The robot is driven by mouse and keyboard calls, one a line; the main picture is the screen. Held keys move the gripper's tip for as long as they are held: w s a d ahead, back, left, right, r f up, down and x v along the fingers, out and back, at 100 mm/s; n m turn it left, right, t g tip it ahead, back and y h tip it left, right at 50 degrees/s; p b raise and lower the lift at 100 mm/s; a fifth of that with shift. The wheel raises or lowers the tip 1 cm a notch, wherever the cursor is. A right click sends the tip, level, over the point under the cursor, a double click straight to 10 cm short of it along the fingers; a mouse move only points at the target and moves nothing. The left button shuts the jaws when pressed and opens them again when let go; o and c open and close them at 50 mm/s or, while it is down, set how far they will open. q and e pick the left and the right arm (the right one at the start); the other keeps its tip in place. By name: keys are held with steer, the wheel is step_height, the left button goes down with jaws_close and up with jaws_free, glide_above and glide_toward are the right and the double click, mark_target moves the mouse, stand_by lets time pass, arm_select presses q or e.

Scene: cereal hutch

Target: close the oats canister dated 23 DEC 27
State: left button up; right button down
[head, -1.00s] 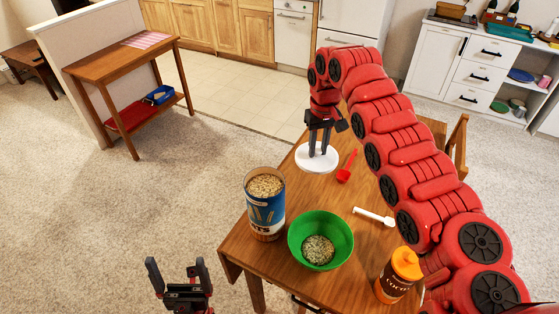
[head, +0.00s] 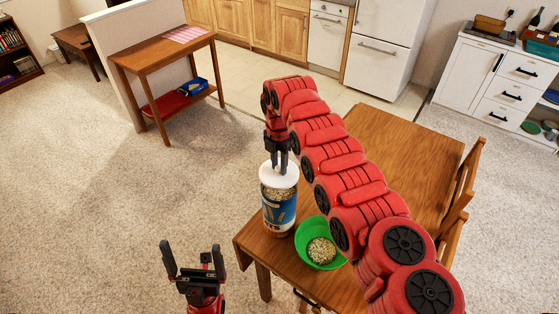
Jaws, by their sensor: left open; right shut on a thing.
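The oats canister (head: 279,213), a clear-topped cylinder with a blue label, stands upright on the wooden table near its left corner. Oats show through its upper wall. I cannot read a date on it. My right gripper (head: 280,168) points down and is shut on the white round lid (head: 270,179). The lid is at the canister's mouth and covers the opening from this view; I cannot tell whether it is seated or slightly above the rim. My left gripper (head: 192,250) is open and empty, left of the table over the carpet.
A green bowl (head: 307,232) with oats in it stands right beside the canister, partly behind my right arm. The table's far part (head: 410,145) is clear. A chair (head: 462,190) stands at its right side. A wooden side table (head: 160,57) stands farther left.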

mark_target(279, 176)
steer(key=shift+f, duration=0.55)
step_height(279, 176, down, 4)
steer(key=shift+r+b, duration=0.2)
steer(key=shift+b, duration=0.85)
steer(key=shift+f+b, duration=0.35)
steer(key=shift+b, duration=0.05)
steer(key=shift+w, duration=0.1)
steer(key=shift+b, duration=1.1)
steer(key=shift+f+b, duration=0.4)
steer(key=shift+b, duration=0.4)
steer(key=shift+f+b, duration=0.1)
steer(key=shift+b, duration=0.85)
stand_by(0.9)
stand_by(0.4)
